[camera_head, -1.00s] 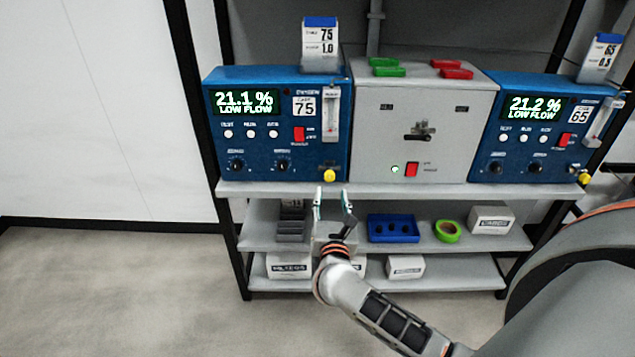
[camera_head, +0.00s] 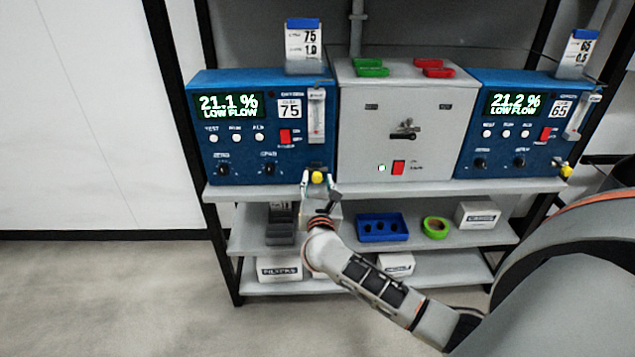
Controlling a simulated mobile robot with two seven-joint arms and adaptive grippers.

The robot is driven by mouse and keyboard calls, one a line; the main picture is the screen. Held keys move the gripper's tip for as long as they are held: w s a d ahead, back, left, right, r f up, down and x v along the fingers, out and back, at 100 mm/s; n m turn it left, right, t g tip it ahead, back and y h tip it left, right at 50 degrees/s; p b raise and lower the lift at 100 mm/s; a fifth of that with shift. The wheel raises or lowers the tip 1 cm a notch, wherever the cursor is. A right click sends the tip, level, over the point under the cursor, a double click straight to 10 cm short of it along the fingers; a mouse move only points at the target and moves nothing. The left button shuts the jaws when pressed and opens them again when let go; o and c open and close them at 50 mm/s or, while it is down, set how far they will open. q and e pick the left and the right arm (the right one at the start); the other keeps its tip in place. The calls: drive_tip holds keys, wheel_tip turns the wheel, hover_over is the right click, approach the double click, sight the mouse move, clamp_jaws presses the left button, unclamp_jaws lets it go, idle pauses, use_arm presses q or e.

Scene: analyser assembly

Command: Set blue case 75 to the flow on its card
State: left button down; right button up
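Blue case 75 (camera_head: 205,165) stands on the top shelf at the left. Its display (camera_head: 229,104) reads 21.1 % LOW FLOW. The card (camera_head: 304,42) on top shows 75 and 1.0. My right gripper (camera_head: 319,184) is open, with its fingertips on either side of the yellow knob. I cannot tell whether they touch it. My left gripper is not in view.
A grey unit (camera_head: 370,140) with a central valve handle (camera_head: 405,135) stands beside case 75. Blue case 65 (camera_head: 500,150) is at the right, also reading LOW FLOW. Lower shelves hold a blue tray (camera_head: 383,235), green tape (camera_head: 436,228) and boxes.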

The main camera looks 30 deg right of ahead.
clamp_jaws()
